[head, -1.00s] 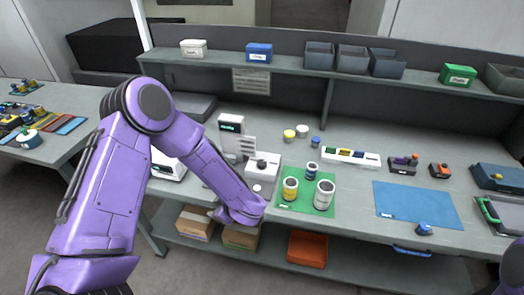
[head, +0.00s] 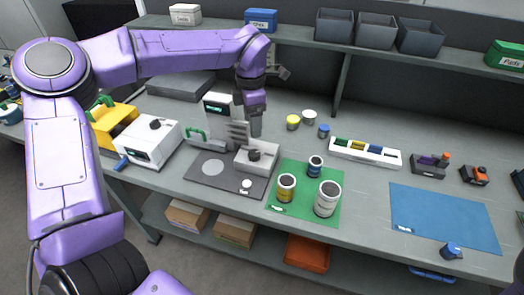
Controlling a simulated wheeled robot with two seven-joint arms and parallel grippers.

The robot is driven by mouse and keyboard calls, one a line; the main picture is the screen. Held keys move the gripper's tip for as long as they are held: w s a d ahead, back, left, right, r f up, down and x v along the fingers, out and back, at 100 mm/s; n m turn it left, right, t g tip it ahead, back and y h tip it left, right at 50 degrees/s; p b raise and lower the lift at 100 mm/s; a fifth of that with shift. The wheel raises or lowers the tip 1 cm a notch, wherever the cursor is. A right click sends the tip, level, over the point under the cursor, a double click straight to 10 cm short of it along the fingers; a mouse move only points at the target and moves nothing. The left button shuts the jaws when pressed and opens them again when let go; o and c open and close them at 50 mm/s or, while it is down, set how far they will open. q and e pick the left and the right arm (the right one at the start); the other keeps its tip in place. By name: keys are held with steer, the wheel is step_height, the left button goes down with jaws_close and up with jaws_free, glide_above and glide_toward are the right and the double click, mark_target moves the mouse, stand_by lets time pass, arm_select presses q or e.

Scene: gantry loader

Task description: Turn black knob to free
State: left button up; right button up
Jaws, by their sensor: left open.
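A black knob (head: 254,154) sits on top of a small white box (head: 270,162) on a dark grey base plate (head: 205,181). My left gripper (head: 256,132) points down just above this knob; it is open and appears to hold nothing. I cannot tell whether its fingers touch the knob. A second black knob (head: 155,124) is on a white machine (head: 148,143) to the left. I cannot read any "free" marking at either knob. My right gripper is out of view.
A white upright unit with a small screen (head: 219,106) stands just left of my gripper. A green mat (head: 300,211) with several cans lies in front right. A shelf (head: 300,38) with bins runs behind. The blue mat (head: 440,215) is bare in its middle.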

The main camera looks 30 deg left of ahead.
mark_target(254, 153)
arm_select(q)
step_height(254, 153, down, 10)
steer(key=shift+f+p, duration=0.2)
steer(key=shift+p, duration=0.5)
steer(key=shift+w+f, duration=0.15)
steer(key=shift+f, duration=0.4)
steer(key=c, duration=1.1)
